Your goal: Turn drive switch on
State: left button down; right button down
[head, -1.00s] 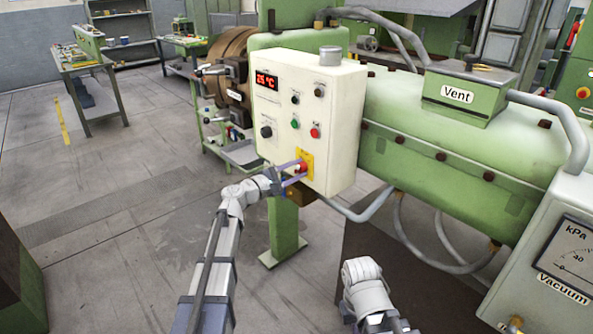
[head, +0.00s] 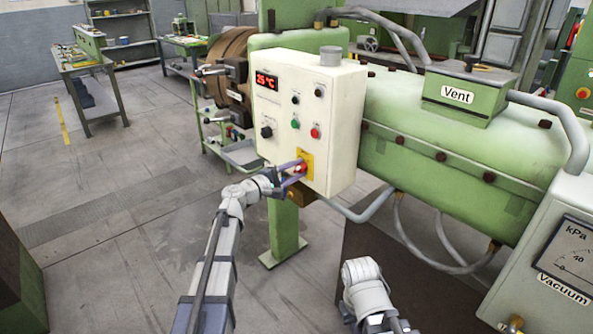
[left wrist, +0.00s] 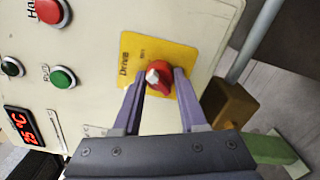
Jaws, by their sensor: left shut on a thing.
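The drive switch (left wrist: 160,76) is a red rotary knob with a pale pointer mark, on a yellow plate (left wrist: 187,55) labelled "Drive" in the left wrist view. In the head view the knob (head: 300,168) sits low on the front of the cream control box (head: 325,110). My left gripper (left wrist: 158,84) is shut on the knob, one purple finger on each side of it. The gripper also shows at the box in the head view (head: 293,175). My right arm shows at the bottom of the head view, but its gripper fingers cannot be made out.
Above the plate are a black knob (head: 266,132), a green button (head: 295,124), a red button (head: 315,133) and a display (head: 266,81). A brown block (left wrist: 230,105) sits beside the box's lower edge. The green extruder barrel (head: 430,150) extends right. The floor at left is open.

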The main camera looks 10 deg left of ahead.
pick_arm(q)
jog(key=shift+c, duration=2.2)
grip_release()
jog(key=v, duration=0.7)
jog(key=shift+s+a, duration=0.2)
jog(key=shift+s, duration=0.15)
